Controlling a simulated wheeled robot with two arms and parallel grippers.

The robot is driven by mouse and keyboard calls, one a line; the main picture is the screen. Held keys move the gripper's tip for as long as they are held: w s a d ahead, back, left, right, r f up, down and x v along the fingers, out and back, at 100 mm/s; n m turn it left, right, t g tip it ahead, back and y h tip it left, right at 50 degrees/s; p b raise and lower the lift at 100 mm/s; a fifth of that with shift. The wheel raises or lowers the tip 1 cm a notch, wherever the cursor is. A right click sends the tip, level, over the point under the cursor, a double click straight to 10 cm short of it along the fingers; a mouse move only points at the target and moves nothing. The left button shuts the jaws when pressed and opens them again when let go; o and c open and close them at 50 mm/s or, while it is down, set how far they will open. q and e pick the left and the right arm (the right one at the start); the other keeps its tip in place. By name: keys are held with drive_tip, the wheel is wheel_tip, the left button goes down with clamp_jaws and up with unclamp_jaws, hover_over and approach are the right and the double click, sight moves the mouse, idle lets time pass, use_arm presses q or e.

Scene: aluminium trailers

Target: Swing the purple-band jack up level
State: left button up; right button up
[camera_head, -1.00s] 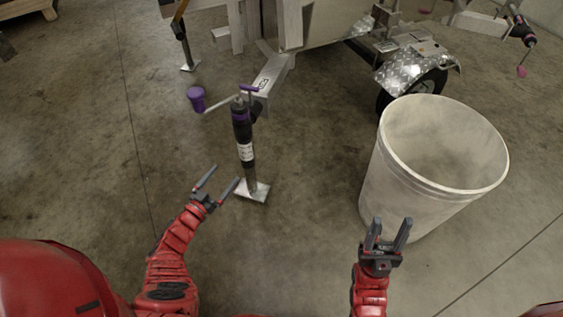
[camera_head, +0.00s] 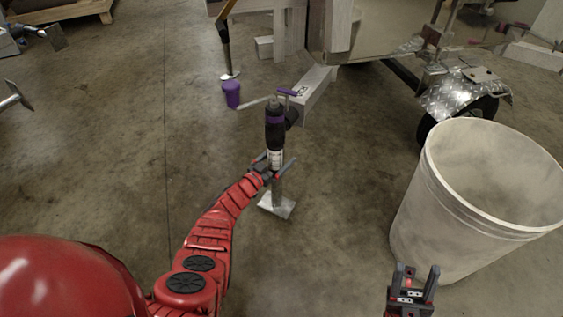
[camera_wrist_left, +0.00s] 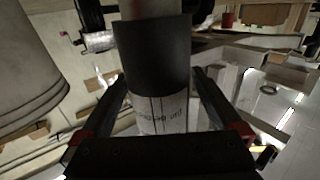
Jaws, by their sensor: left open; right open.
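The purple-band jack (camera_head: 275,135) stands upright on its silver foot plate (camera_head: 277,206) at the end of the trailer's drawbar. In the left wrist view the jack's black body and pale label (camera_wrist_left: 160,112) sit between the open fingers; contact cannot be told. My right gripper (camera_head: 415,276) is open and empty, in front of the bin.
A large whitish bin (camera_head: 455,225) stands at the right. The trailer drawbar (camera_head: 316,88) and a wheel with a diamond-plate fender (camera_head: 466,95) are behind. Another jack (camera_head: 224,45) stands at the back. The floor left of the jack is mostly clear.

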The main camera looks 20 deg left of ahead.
use_arm(q)
drive_tip(key=shift+w+d+r, duration=0.1)
drive_tip(key=shift+w+d, duration=0.1)
drive_tip(key=shift+w, duration=0.3)
clamp_jaws()
